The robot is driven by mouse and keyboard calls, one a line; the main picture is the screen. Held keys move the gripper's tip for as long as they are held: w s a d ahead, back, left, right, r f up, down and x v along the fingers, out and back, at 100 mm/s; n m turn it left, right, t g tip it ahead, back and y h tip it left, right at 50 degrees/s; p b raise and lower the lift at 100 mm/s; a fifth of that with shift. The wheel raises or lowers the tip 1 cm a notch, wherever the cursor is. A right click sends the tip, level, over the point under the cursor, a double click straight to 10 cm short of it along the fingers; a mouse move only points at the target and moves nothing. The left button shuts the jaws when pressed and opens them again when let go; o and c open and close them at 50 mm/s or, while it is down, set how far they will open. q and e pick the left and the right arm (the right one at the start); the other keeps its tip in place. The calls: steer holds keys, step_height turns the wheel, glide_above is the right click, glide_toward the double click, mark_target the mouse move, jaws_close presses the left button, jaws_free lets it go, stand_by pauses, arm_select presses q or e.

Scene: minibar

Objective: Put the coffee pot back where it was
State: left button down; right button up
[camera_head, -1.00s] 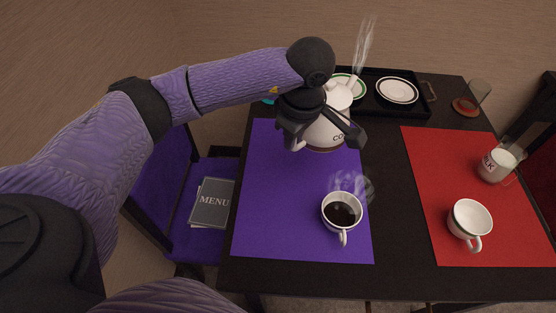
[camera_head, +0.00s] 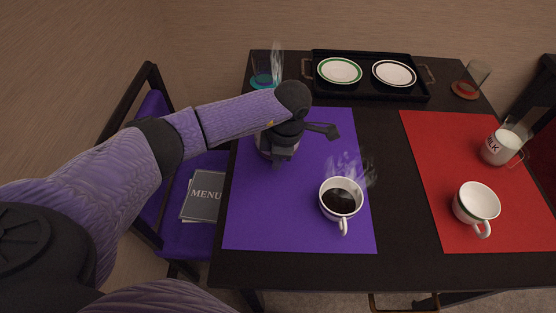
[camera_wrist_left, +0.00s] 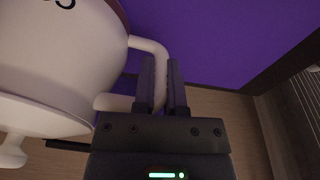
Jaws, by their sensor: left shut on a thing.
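My left gripper (camera_head: 284,142) is shut on the handle of the white coffee pot (camera_wrist_left: 65,50); the wrist view shows the fingers (camera_wrist_left: 160,85) at the handle. In the head view the pot is mostly hidden behind my gripper, over the upper left part of the purple mat (camera_head: 255,215). I cannot tell if it touches the mat. Steam rises behind my wrist. A white cup of dark coffee (camera_head: 341,198) steams on the purple mat, right of and nearer than the pot. My right gripper is not in view.
A black tray (camera_head: 365,91) with two plates stands at the back. A glass on a turquoise coaster (camera_head: 264,84) is back left. The red mat (camera_head: 440,150) holds a milk jug (camera_head: 501,147) and a white cup (camera_head: 477,203). A purple chair with a menu (camera_head: 203,195) stands left.

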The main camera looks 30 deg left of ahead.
arm_select(q)
steer(key=shift+f, duration=0.3)
steer(key=c, duration=0.7)
jaws_free()
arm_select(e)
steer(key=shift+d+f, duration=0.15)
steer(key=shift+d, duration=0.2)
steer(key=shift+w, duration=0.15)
arm_select(q)
steer(key=shift+r, duration=0.4)
steer(key=r+p, duration=0.1)
steer(key=r, duration=0.2)
steer(key=d+r+p, duration=0.1)
steer(key=r, duration=0.3)
steer(key=r+p, duration=0.1)
steer(key=r, duration=0.3)
steer(key=shift+w+d+r+p, duration=0.15)
steer(key=shift+d+p, duration=0.25)
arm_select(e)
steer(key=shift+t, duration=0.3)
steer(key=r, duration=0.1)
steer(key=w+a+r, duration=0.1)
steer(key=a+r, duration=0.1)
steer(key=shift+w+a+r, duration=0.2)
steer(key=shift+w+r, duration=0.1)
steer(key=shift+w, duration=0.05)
